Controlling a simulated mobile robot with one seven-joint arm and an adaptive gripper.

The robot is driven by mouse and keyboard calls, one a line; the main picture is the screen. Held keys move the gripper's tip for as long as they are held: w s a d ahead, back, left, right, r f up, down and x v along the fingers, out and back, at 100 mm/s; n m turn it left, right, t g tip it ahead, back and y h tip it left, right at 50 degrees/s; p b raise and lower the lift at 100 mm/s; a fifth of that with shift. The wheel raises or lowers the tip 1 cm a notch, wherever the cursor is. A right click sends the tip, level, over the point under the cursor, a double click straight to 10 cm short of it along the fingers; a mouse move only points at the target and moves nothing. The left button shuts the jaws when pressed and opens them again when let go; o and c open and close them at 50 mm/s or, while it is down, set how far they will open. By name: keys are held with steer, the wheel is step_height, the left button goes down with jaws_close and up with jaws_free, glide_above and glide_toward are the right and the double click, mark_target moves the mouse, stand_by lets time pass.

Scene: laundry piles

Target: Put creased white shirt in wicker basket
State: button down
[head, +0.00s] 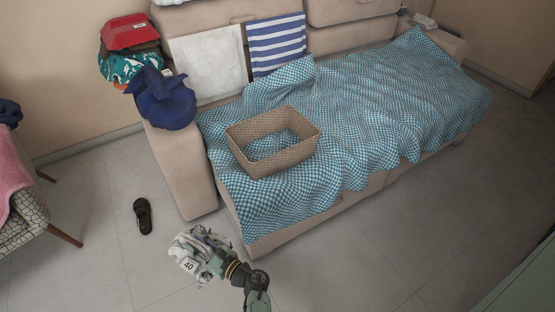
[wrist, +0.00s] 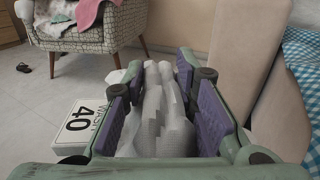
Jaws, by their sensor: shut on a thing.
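The creased white shirt (head: 190,240) is a crumpled white-grey bundle in my gripper (head: 212,262), above the floor in front of the sofa in the head view. In the wrist view the shirt (wrist: 165,115) is bunched between the purple finger pads of my gripper (wrist: 158,80). A white tag reading 40 (wrist: 82,124) shows beside the fingers. The wicker basket (head: 280,160) stands upright on the checked sofa cover, up and right of my gripper and apart from it. Its open top faces up; only blue checked pattern shows inside.
The sofa's blue checked cover (head: 390,110) lies rumpled around the basket. A sofa arm (head: 180,170) rises left of it, with blue cloth (head: 160,98) on top. A patterned armchair (head: 25,220) is at left, and a dark slipper (head: 143,215) lies on the floor. Floor at right is clear.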

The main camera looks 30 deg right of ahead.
step_height(320, 180, up, 3)
steer(key=p, duration=0.2)
steer(key=shift+f+p, duration=0.1)
steer(key=shift+p, duration=0.25)
steer(key=shift+s+a+f, duration=0.4)
steer(key=shift+a+f, duration=0.1)
steer(key=shift+s+a+f, duration=0.1)
steer(key=shift+s, duration=0.15)
